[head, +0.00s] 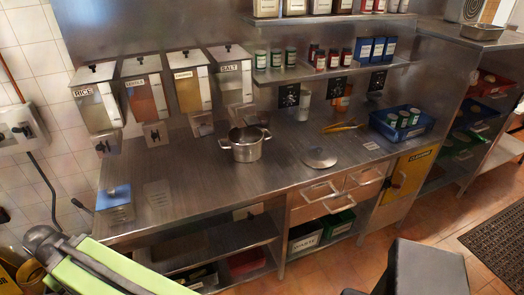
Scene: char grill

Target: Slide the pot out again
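The steel pot (246,151) stands upright on the metal counter (205,185), in front of the wall dispensers and nearest the one marked SALT (232,78). It is open at the top, has side handles, and something thin like a utensil handle rises from it. Its contents are too small to tell. A flat round lid (320,158) lies on the counter to its right, apart from it. A green and black part, perhaps of my arm, crosses the lower left, well away from the pot. I see no gripper fingers.
Dispensers (96,105) hang above the counter's left part. Yellow tongs (343,127) and a blue crate (402,124) of jars are at the right. The counter in front of the pot is clear.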

